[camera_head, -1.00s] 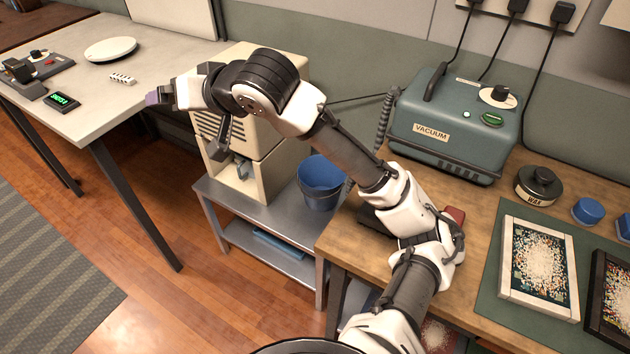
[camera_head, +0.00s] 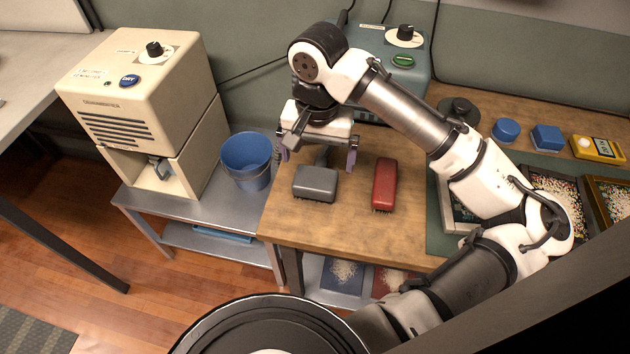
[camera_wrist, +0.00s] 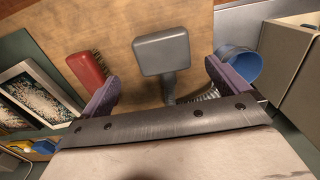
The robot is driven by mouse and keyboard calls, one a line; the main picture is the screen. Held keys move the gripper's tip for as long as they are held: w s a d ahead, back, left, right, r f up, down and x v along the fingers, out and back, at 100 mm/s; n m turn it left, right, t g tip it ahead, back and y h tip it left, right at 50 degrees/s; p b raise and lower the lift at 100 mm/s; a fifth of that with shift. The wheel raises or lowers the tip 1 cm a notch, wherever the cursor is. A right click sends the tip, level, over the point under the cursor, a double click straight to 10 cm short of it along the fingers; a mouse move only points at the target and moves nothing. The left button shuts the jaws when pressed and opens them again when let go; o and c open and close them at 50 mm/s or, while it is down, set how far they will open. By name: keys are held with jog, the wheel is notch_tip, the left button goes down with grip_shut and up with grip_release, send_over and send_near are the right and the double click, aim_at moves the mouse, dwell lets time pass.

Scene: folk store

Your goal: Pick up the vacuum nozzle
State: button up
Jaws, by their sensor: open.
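The vacuum nozzle (camera_head: 315,184) is a grey, flat, rounded head lying on the wooden table near its left end. It also shows in the wrist view (camera_wrist: 163,53), with its narrow neck and ribbed hose running toward my gripper. My gripper (camera_head: 318,158) is above and just behind the nozzle head, pointing down, with purple fingers spread wide and nothing between them. In the wrist view the nozzle lies between and beyond my gripper's fingertips (camera_wrist: 160,75), apparently untouched. The vacuum body (camera_head: 400,80) stands behind, partly hidden by my arm.
A red brush (camera_head: 384,185) lies close to the right of the nozzle, near the right finger in the head view. A blue bucket (camera_head: 246,162) stands left on a metal cart. A cream dryer machine (camera_head: 135,100) stands farther left. Framed trays (camera_head: 560,190) lie right.

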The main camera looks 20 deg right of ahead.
aim_at(315, 178)
jog(key=shift+w+a+f+p, duration=0.1)
jog(key=shift+f+p, duration=0.15)
jog(key=shift+f, duration=1.7)
jog(key=shift+w+a+f+p, duration=0.1)
jog(key=shift+f+p, duration=0.15)
jog(key=shift+f, duration=1.7)
jog(key=c, duration=1)
jog(key=shift+r, duration=0.1)
notch_tip(315, 178, up, 20)
jog(key=shift+f, duration=0.1)
jog(key=o, duration=0.4)
jog(key=shift+c, duration=1.2)
jog(key=shift+d, duration=0.1)
